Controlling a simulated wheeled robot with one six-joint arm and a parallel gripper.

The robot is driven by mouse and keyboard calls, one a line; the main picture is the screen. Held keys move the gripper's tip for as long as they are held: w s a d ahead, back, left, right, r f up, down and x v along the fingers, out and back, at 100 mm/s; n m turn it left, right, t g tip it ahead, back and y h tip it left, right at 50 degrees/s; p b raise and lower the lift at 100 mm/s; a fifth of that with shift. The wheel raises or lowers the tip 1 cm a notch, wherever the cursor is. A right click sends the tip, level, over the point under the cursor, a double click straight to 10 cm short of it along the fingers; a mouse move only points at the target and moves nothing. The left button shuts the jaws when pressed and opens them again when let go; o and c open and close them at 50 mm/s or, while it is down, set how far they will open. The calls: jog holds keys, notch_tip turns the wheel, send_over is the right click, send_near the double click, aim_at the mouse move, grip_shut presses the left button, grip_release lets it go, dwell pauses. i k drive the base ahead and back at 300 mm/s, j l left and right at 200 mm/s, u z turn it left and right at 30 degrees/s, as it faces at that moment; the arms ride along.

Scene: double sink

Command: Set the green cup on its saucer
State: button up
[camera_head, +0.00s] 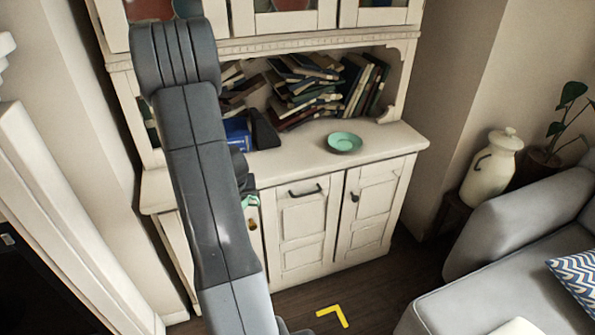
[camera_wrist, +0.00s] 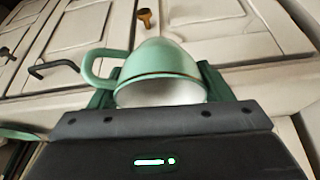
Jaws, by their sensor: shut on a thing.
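The green cup (camera_wrist: 160,62) is between the fingers of my gripper (camera_wrist: 157,88), which is shut on it. Its handle points left in the wrist view, and its pale opening faces the camera. In the head view only a small green part of the cup (camera_head: 250,201) shows beside my arm, in front of the cabinet doors. My arm hides most of the gripper there. The green saucer (camera_head: 344,142) lies on the cabinet's countertop, right of the cup and apart from it.
The white cabinet (camera_head: 300,222) has an open shelf of books (camera_head: 310,88) behind the saucer. A blue box (camera_head: 237,133) stands left of the saucer. The countertop (camera_head: 392,136) right of the saucer is clear. A grey sofa (camera_head: 500,245) is at the right.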

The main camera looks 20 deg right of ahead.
aim_at(348, 146)
jog(key=z, duration=1.1)
